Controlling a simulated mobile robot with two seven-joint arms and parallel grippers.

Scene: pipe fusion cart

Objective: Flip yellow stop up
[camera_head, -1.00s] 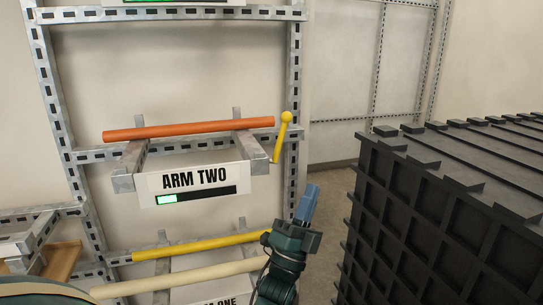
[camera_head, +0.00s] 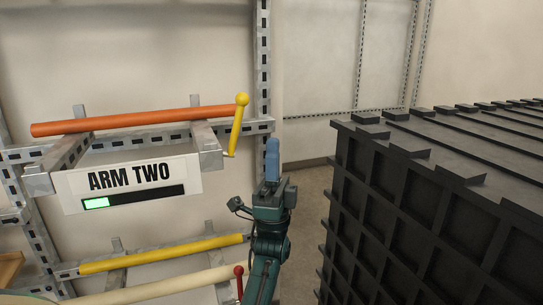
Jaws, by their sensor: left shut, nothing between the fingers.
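The yellow stop (camera_head: 236,125) is a slim lever with a round ball on top. It stands nearly upright, leaning slightly right, at the right end of the ARM TWO rack arm (camera_head: 206,146). My left gripper (camera_head: 272,160), dark teal with blue fingers, points up to the right of and below the stop. It is shut and empty, apart from the stop in the picture. An orange pipe (camera_head: 135,122) lies across the rack arms, its right end beside the stop. My right gripper is not in view.
A large black ribbed crate (camera_head: 430,190) fills the right side. A white ARM TWO sign (camera_head: 130,182) hangs on the rack front. Below lie a yellow pipe (camera_head: 165,253) and a cream pipe (camera_head: 150,291), near a red-knobbed lever (camera_head: 239,283). Bare floor shows between rack and crate.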

